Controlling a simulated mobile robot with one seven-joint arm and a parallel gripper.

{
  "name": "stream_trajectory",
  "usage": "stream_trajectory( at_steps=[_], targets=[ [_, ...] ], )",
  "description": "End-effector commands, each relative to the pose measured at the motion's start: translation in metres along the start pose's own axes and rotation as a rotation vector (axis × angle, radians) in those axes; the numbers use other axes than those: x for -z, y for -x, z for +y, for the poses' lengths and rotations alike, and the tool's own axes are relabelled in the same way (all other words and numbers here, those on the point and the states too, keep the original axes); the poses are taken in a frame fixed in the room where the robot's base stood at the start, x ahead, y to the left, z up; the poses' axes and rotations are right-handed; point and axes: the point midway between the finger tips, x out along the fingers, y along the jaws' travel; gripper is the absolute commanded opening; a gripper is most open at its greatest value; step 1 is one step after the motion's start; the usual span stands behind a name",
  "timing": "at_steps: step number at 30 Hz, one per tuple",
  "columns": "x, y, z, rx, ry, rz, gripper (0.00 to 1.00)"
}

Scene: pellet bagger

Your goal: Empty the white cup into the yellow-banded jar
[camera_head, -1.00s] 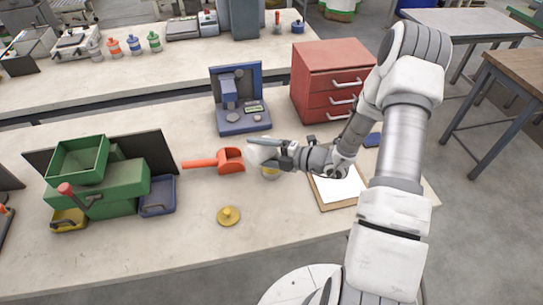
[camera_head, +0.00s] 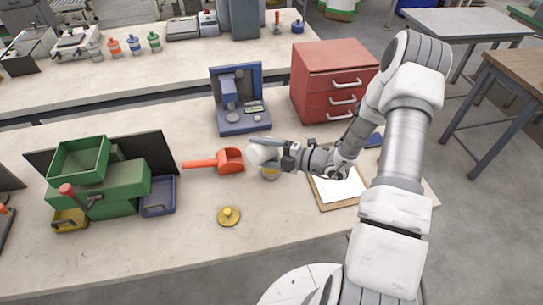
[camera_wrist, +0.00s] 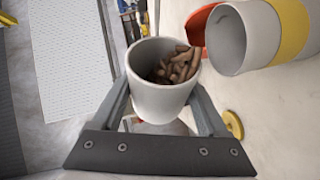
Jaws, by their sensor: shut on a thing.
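The white cup (camera_wrist: 160,102) is between the two fingers of my gripper (camera_wrist: 160,85), which is shut on it. Brown pellets (camera_wrist: 182,66) lie in the cup, heaped toward the rim on the jar's side. In the head view the cup (camera_head: 257,154) is held tilted above the bench. The yellow-banded jar (camera_wrist: 248,38) is beside the cup at the upper right of the wrist view, its mouth facing the cup's rim. In the head view the jar (camera_head: 270,174) is mostly hidden below my gripper.
An orange scoop (camera_head: 229,160) lies just left of the jar. A yellow lid (camera_head: 229,216) lies on the bench in front. A clipboard (camera_head: 327,198) is under my arm. A blue device (camera_head: 242,122) and red drawers (camera_head: 325,85) stand behind.

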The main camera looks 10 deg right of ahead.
Motion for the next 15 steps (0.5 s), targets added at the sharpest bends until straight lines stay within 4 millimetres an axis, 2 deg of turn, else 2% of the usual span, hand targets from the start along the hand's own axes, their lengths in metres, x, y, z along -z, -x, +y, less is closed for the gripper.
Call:
stream_trajectory(
  at_steps=[15],
  targets=[
    [-0.0016,0.0016,0.0029,-0.023,-0.051,0.015,0.16]
  ],
)
